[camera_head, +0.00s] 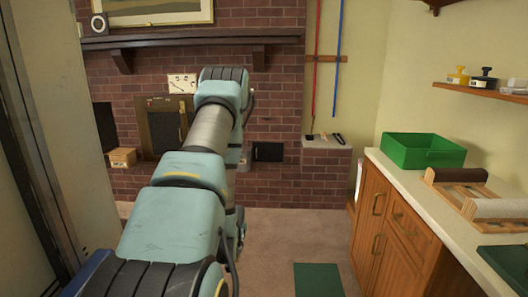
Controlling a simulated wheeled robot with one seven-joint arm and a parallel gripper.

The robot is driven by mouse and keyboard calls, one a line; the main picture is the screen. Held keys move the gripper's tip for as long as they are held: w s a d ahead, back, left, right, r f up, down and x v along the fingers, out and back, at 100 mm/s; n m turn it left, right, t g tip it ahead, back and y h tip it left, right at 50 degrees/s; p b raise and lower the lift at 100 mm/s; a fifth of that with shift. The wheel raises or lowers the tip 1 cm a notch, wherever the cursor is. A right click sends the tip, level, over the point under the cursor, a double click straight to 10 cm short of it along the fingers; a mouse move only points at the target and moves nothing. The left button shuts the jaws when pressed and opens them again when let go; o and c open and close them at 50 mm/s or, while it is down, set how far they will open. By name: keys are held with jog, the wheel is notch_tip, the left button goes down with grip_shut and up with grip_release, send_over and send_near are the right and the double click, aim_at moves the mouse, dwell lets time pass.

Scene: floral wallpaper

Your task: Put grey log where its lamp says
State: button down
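A grey log (497,208), a rough cylinder, lies on a wooden rack (470,190) on the counter at the right. It is cut off by the picture's right edge. A dark brown log (456,175) lies on the same rack, just behind it. I cannot make out a lit lamp in this view. My arm stretches forward from the bottom left towards the brick fireplace, well left of the counter. My gripper does not show; it is hidden beyond the arm's far links.
A green open box (422,151) stands on the counter (400,182) behind the rack. A dark green item (508,265) lies at the near right. A shelf (482,92) holds small yellow and black items. A brick fireplace (275,110) fills the back. Carpet (270,245) is clear around a green mat (318,280).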

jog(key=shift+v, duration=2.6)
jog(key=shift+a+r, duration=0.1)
